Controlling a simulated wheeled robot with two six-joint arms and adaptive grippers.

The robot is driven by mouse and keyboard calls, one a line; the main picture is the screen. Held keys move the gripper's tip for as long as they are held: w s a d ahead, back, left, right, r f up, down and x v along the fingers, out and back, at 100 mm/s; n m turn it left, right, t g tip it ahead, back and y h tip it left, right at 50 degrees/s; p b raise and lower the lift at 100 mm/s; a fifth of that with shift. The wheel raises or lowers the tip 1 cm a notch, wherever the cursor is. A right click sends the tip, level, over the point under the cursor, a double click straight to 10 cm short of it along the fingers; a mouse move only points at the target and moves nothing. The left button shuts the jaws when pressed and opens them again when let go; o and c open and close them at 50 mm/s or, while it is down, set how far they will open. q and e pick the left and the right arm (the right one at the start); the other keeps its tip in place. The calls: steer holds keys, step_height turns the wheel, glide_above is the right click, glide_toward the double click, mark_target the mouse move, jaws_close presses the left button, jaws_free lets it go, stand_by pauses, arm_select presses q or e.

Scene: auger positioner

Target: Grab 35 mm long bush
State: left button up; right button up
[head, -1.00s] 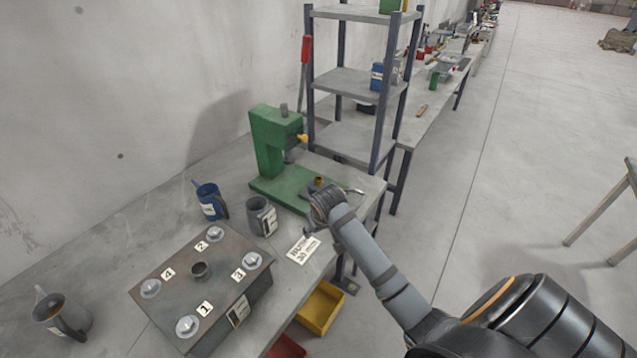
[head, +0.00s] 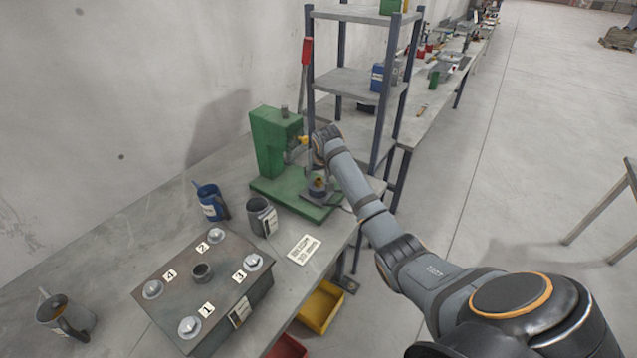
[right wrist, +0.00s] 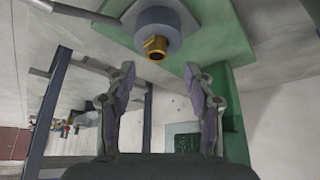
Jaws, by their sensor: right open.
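A small brass-coloured bush (head: 318,183) sits in a round grey holder (head: 316,194) on the green press base. In the right wrist view the bush (right wrist: 157,48) juts from the grey holder (right wrist: 166,24). I cannot read its length. My right gripper (right wrist: 160,72) is open and empty, its two fingers apart on either side of the bush's line and not touching it. In the head view my right arm reaches to the right side of the press, and the fingers are hard to make out above the holder. My left gripper is not in view.
The green press (head: 268,145) stands over the holder, with a grey shelf rack (head: 345,85) close behind. A labelled grey mug (head: 262,215), a blue mug (head: 208,202), a card (head: 304,249) and a numbered metal box (head: 215,262) share the table. Yellow bin (head: 321,305) sits below.

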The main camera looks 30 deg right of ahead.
mark_target(319, 180)
steer(key=shift+d+f+p, duration=0.1)
steer(key=shift+f+p, duration=0.1)
steer(key=shift+p, duration=0.1)
steer(key=p+x, duration=0.1)
steer(key=x, duration=0.3)
steer(key=shift+d, duration=0.15)
steer(key=shift+w+f, duration=0.15)
steer(key=shift+f, duration=0.2)
steer(key=shift+r, duration=0.1)
steer(key=shift+c, duration=0.3)
steer(key=shift+c, duration=1.3)
jaws_close()
